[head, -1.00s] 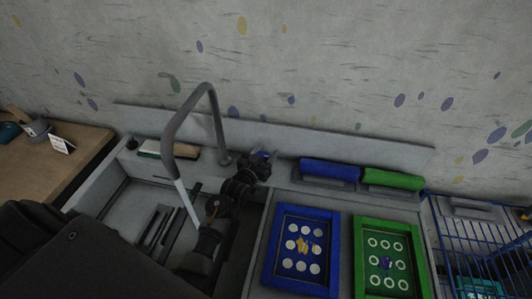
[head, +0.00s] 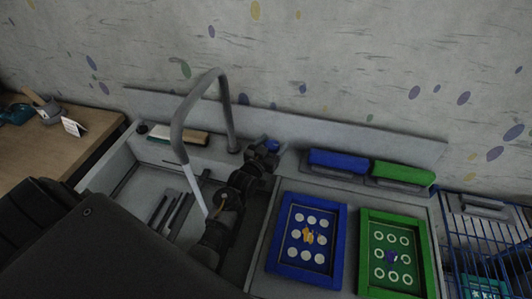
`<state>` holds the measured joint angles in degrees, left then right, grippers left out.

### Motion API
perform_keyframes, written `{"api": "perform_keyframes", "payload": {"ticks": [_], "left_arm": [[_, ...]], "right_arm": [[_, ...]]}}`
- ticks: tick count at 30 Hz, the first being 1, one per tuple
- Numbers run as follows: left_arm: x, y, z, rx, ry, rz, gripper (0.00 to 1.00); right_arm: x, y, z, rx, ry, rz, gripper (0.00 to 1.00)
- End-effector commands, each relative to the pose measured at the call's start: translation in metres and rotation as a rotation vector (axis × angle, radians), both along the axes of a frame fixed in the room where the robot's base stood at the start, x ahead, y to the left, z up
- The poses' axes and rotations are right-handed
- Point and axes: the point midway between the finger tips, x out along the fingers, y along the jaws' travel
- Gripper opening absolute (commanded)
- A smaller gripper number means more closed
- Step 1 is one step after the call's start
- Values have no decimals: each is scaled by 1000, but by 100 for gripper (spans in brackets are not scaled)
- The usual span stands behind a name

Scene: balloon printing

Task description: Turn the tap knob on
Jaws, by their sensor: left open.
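The grey tap (head: 181,124) arches over the sink (head: 150,200). A pale straight streak (head: 193,188), which looks like running water, runs from its spout down into the sink. A small blue part, apparently the tap knob (head: 272,144), shows on the back ledge to the right of the tap's base. My left gripper (head: 267,154) is open at the knob, in front of it and partly covering it. I cannot tell whether the fingers touch it. My right gripper is not in view.
A blue-framed tray (head: 275,235) and a green-framed tray (head: 365,245) lie right of the sink. Blue (head: 338,160) and green (head: 403,176) blocks sit behind them. A blue wire basket (head: 485,235) stands far right. A brush-like item (head: 178,134) lies behind the sink.

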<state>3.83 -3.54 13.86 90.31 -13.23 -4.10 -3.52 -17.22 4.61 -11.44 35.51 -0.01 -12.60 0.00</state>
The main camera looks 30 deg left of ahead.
Motion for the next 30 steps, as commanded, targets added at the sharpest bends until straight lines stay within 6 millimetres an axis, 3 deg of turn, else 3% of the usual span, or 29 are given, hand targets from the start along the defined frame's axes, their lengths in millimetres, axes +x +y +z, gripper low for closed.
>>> {"api": "perform_keyframes", "payload": {"ticks": [6, 13, 18, 30], "left_arm": [[-46, -1, -3, 1, 1, 0, 69], [-81, -1, -2, 0, 1, 0, 69], [-91, -1, -1, -1, 0, 0, 69], [-92, -1, 0, 0, 0, 0, 69]], "right_arm": [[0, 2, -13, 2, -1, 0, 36], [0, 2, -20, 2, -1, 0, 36], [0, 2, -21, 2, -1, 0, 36], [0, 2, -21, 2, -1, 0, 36]]}}
